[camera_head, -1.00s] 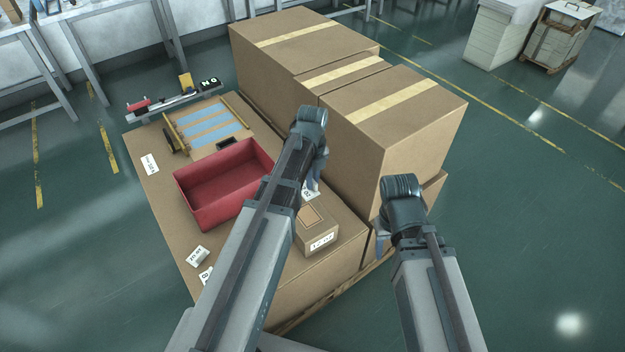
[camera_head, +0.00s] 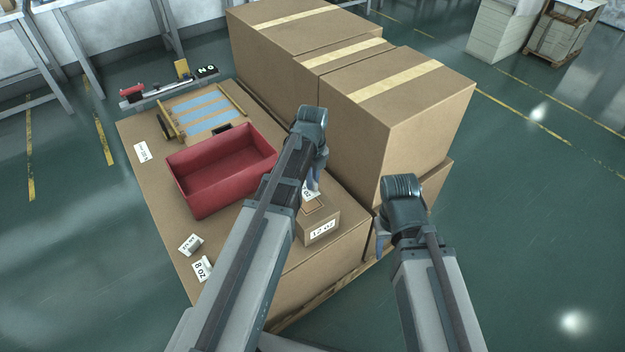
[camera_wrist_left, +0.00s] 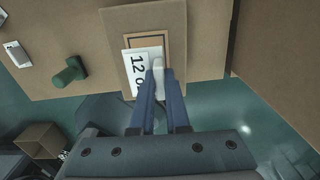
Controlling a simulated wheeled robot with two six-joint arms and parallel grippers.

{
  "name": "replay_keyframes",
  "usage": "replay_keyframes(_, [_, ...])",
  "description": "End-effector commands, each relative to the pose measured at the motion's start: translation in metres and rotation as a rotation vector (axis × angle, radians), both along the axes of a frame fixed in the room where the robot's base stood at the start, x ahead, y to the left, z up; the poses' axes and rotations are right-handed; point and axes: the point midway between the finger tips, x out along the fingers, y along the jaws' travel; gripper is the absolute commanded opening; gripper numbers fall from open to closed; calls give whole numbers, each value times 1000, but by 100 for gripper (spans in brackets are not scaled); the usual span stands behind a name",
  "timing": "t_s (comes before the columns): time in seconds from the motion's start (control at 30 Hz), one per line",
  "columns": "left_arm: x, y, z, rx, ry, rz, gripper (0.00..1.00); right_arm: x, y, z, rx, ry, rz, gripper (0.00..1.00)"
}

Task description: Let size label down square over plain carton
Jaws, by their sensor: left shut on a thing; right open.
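The plain carton (camera_head: 329,217) is a small brown box near the right edge of the large brown work surface. A white label reading 12 oz is on its front side. Its top has a framed patch, which also shows in the wrist view (camera_wrist_left: 178,43). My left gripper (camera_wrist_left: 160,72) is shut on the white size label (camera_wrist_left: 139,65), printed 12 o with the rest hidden. The label appears over the patch and hides its left and lower part; I cannot tell whether it touches. In the head view the size label (camera_head: 311,189) is partly hidden by my arm. My right gripper (camera_head: 380,238) is open and empty.
A red bin (camera_head: 187,196) stands left of the carton. Loose white labels (camera_head: 202,269) lie at the near left. Large taped cartons (camera_head: 400,115) rise behind and to the right. A fixture with blue strips (camera_head: 207,113) is at the back.

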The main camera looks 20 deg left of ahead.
Motion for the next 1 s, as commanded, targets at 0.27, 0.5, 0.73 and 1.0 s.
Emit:
replay_keyframes(0.27, [0, 0, -26, 0, 0, 0, 0, 0, 0, -26, 0, 0, 0, 50])
replay_keyframes(0.5, [0, 0, -44, 0, 0, 0, 0, 0, 0, -43, 0, 0, 0, 50])
replay_keyframes(0.73, [0, 0, -52, 0, 0, 0, 0, 0, 0, -52, 0, 0, 0, 50])
replay_keyframes(1.0, [0, 0, -52, 0, 0, 0, 0, 0, 0, -52, 0, 0, 0, 50])
